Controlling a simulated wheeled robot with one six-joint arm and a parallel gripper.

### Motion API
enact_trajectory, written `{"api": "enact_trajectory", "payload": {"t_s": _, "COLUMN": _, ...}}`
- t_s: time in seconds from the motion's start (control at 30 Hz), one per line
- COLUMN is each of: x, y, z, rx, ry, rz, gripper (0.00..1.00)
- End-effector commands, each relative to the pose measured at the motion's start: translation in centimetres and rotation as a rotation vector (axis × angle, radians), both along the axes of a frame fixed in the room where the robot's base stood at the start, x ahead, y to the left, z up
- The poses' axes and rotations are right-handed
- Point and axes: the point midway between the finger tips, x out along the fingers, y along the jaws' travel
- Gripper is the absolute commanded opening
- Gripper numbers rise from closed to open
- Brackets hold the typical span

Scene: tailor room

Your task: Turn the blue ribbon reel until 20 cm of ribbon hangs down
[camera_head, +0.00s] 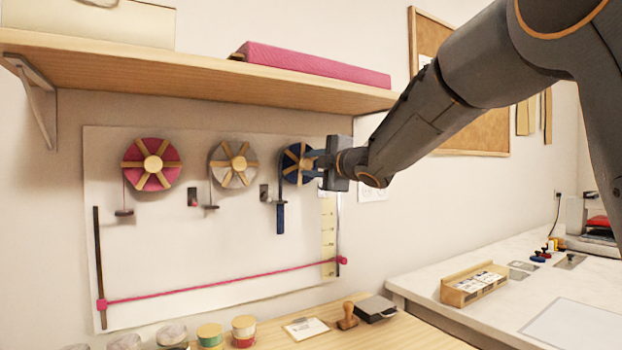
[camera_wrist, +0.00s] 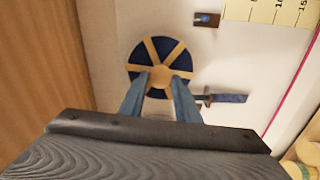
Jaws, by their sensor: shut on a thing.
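The blue ribbon reel (camera_head: 291,160), dark blue with tan spokes, is mounted on the wall panel, rightmost of three reels. A short length of blue ribbon (camera_head: 281,219) hangs below its left side. The reel faces me in the wrist view (camera_wrist: 137,68), with the ribbon (camera_wrist: 229,98) to its right there. My gripper (camera_head: 318,164) is at the front of the reel. In the wrist view its two fingers (camera_wrist: 160,82) are shut on the tan hub at the reel's centre. The fingers and palm hide part of the hub and the reel's near edge.
A pink reel (camera_head: 152,163) and a grey reel (camera_head: 233,164) hang to the left. A yellow measuring scale (camera_head: 328,240) stands right of the ribbon, and a pink cord (camera_head: 215,285) crosses below. A wooden shelf (camera_head: 200,75) overhangs the reels. Spools and a stamp (camera_head: 347,318) stand on the table below.

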Motion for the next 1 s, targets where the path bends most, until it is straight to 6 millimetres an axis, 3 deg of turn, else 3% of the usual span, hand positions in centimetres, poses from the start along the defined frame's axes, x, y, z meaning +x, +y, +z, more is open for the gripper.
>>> {"api": "enact_trajectory", "payload": {"t_s": 1.0, "x": 0.15, "y": -0.10, "z": -0.65, "rx": -0.801, "ry": -0.541, "rz": 0.000, "gripper": 0.07}}
